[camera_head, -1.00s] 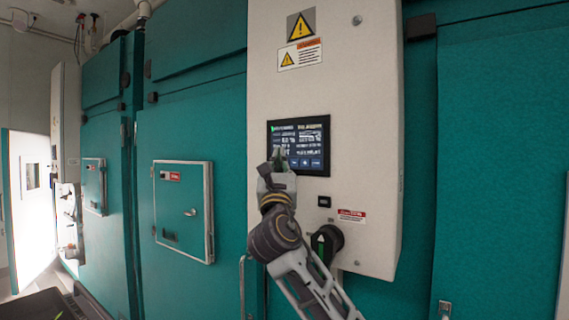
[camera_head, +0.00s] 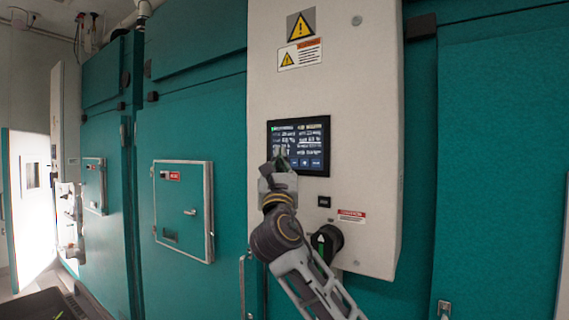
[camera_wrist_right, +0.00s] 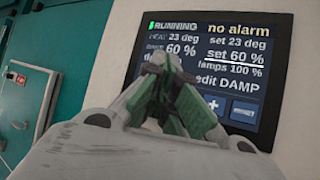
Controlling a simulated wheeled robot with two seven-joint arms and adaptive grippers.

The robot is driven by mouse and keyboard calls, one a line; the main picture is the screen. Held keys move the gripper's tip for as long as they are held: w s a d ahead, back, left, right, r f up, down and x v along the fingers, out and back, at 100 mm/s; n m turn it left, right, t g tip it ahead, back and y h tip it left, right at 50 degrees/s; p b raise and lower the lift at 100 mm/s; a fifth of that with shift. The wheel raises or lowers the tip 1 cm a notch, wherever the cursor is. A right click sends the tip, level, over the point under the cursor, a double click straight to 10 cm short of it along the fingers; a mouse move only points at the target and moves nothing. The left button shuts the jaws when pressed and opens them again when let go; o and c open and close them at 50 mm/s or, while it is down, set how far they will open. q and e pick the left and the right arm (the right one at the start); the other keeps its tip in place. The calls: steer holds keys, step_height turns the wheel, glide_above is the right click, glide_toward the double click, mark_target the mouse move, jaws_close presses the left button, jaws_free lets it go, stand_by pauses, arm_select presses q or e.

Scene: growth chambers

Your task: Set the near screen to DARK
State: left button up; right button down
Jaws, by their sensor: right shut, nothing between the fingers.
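The near screen (camera_head: 313,133) is a dark touch panel on the white cabinet front. In the right wrist view the screen (camera_wrist_right: 232,58) reads RUNNING, no alarm, set 23 deg, set 60 % underlined, lamps 100 % and edit DAMP. A plus button (camera_wrist_right: 211,104) and another blue button (camera_wrist_right: 243,114) show at its bottom; its lower left is hidden behind my fingers. My right gripper (camera_head: 281,154) is shut and empty, its fingertips in front of the screen's left part. It also shows in the wrist view (camera_wrist_right: 160,58). I cannot tell whether it touches the glass. My left gripper is out of view.
A black rotary switch (camera_head: 326,243) juts out below the screen, close beside my right arm. A small dark label (camera_head: 324,202) sits above it. Teal chamber doors with a small hatch (camera_head: 183,208) stand to the left. A teal panel (camera_head: 500,150) is on the right.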

steer(key=shift+s+a, duration=0.15)
stand_by(0.4)
steer(key=shift+s+a, duration=0.3)
steer(key=shift+s, duration=0.1)
stand_by(0.4)
steer(key=shift+s+a+p, duration=0.2)
steer(key=shift+s+a, duration=0.55)
steer(key=shift+s, duration=0.3)
steer(key=shift+s+a+p, duration=0.2)
steer(key=shift+s+a, duration=0.5)
steer(key=shift+s, duration=0.3)
stand_by(0.6)
